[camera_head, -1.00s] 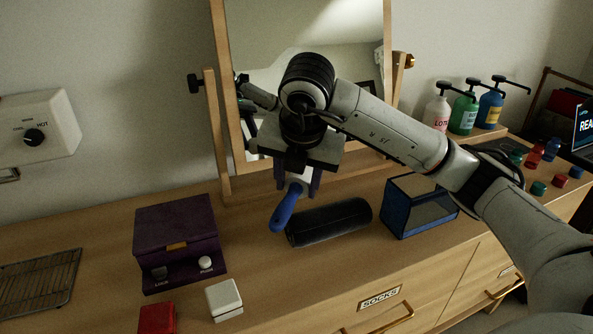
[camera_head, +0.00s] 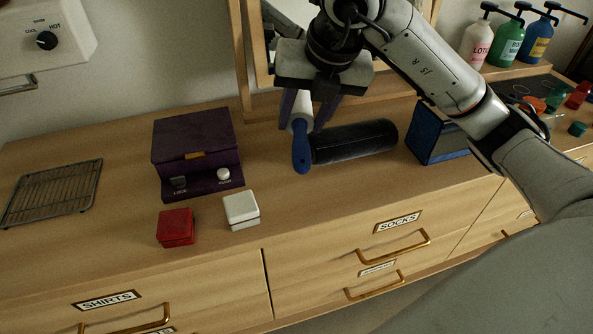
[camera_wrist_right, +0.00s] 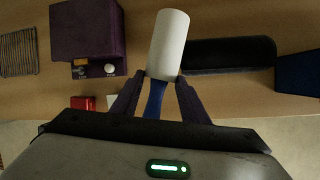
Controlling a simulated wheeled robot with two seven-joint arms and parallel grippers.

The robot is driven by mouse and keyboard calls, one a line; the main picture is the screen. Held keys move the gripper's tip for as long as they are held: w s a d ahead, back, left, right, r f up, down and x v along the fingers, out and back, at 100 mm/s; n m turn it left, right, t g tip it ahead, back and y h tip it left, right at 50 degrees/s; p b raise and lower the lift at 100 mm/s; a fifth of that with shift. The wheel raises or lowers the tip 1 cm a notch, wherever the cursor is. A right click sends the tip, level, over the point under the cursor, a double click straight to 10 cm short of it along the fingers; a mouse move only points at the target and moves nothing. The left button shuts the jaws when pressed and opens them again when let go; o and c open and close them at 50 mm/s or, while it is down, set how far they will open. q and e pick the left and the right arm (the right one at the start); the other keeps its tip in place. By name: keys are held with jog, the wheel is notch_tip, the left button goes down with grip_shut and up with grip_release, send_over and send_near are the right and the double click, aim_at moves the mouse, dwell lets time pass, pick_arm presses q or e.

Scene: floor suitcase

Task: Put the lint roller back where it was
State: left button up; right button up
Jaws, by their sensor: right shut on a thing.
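The lint roller has a blue handle (camera_head: 301,152) and a white roll (camera_head: 301,108). My right gripper (camera_head: 303,122) is shut on it, with the handle hanging toward the front in the head view. In the right wrist view the white roll (camera_wrist_right: 168,45) stands out between and beyond the fingers (camera_wrist_right: 161,88), and the handle is partly hidden. The roller is close to a black cylinder (camera_head: 353,142) on the dresser top; I cannot tell whether they touch. My left gripper is not in view.
A purple box (camera_head: 194,146) stands left of the roller, with a red box (camera_head: 176,228) and a white box (camera_head: 241,210) in front. A wire rack (camera_head: 50,192) lies far left. A blue box (camera_head: 430,135) stands right. A mirror frame rises behind.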

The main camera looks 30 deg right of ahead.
aim_at(299, 135)
jog(key=a+f+n, duration=0.1)
jog(key=s+f+n+y+b, duration=0.1)
jog(key=a+f+n+b, duration=0.1)
jog(key=shift+s+a+y, duration=0.3)
jog(key=shift+s+a, duration=0.05)
notch_tip(299, 135, down, 4)
jog(key=shift+f, duration=2.4)
jog(key=shift+f+b, duration=0.15)
jog(key=shift+b, duration=0.15)
jog(key=o, duration=0.6)
jog(key=shift+f, duration=0.1)
jog(key=shift+c, duration=0.2)
jog(key=o, duration=0.4)
jog(key=shift+o, duration=0.2)
